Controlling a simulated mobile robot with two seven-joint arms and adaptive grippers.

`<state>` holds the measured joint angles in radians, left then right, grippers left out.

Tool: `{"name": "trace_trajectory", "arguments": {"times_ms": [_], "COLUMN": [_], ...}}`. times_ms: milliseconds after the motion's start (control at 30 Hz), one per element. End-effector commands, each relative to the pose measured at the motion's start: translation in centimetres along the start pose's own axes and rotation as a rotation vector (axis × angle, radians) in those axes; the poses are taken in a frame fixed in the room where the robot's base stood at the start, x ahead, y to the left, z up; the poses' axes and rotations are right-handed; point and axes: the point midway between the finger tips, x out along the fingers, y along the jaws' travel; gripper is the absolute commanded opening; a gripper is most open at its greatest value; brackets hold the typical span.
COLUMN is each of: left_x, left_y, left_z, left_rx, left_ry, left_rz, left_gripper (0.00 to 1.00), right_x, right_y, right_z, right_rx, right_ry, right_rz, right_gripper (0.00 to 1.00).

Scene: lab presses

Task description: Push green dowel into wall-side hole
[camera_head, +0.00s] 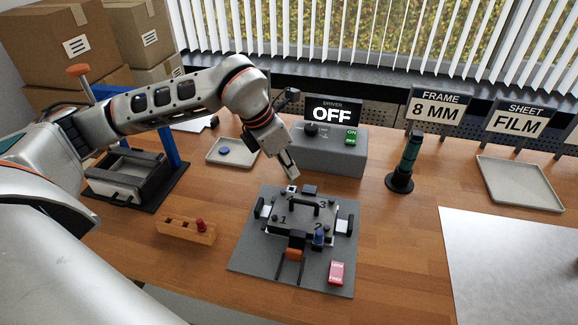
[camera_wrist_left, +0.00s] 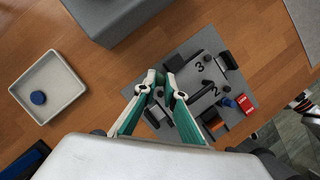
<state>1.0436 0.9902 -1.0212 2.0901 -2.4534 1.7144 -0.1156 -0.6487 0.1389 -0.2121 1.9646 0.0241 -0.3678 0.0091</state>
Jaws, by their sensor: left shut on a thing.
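My left gripper (camera_head: 292,175) reaches in from the left, tilted down over the far edge of the grey fixture plate (camera_head: 243,253). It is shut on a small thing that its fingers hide. I take this for the green dowel, but cannot make out its colour. In the left wrist view, the gripper (camera_wrist_left: 161,86) also hides the far side of the plate. My right gripper is out of view.
The driver box (camera_head: 335,160) reads OFF behind the plate. A dark green screwdriver (camera_head: 411,150) stands right. A tray (camera_head: 232,159) holds a blue disc. A red block (camera_head: 336,272) lies on the plate's near right.

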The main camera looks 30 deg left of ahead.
Motion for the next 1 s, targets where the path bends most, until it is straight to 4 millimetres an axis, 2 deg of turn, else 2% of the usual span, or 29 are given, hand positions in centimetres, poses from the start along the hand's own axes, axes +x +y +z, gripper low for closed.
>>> {"name": "trace_trajectory", "arguments": {"times_ms": [1000], "left_x": [0.13], "left_y": [-0.01], "left_z": [-0.06], "left_rx": [0.0], "left_ry": [0.0], "left_rz": [0.0], "left_gripper": [0.0], "right_x": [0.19], "right_y": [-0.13], "right_z": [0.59], "right_rx": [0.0], "right_ry": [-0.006], "right_rz": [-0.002], "right_gripper": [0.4]}}
